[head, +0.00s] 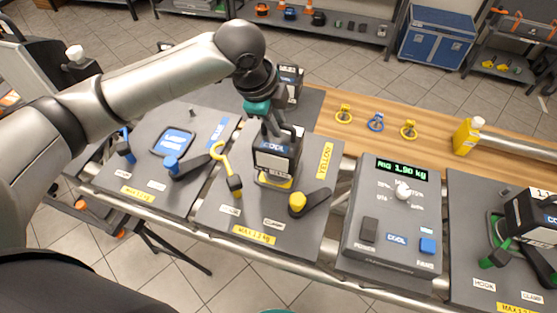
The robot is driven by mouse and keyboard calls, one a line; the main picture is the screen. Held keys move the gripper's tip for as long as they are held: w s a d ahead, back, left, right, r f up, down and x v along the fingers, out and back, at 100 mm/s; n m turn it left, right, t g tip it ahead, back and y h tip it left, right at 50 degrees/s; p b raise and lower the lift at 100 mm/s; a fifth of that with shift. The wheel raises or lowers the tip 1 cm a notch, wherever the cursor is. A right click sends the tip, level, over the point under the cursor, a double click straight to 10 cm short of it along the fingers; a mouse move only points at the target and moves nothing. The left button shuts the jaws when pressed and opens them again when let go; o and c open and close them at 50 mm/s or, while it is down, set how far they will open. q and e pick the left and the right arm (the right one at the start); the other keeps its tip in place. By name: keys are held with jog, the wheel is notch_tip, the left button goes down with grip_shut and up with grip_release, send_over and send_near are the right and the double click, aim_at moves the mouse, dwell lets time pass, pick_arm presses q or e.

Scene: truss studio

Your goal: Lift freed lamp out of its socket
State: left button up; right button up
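The yellow-knobbed clamp lever (312,202) is swung out to the right. My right gripper is not in view.
The blue-marked panel (110,180) on the left has an empty pad. A grey console (350,240) reads "1.90 kg". Another lamp (535,215) stands on the right panel. Yellow and blue ring pins (376,122) and a yellow bottle (466,136) stand behind on the wooden table.

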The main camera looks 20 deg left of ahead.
pick_arm(q)
jog(key=shift+x, duration=0.85)
jog(key=shift+c, duration=0.4)
grip_shut()
jog(key=shift+s, duration=0.1)
jog(key=shift+r, duration=0.15)
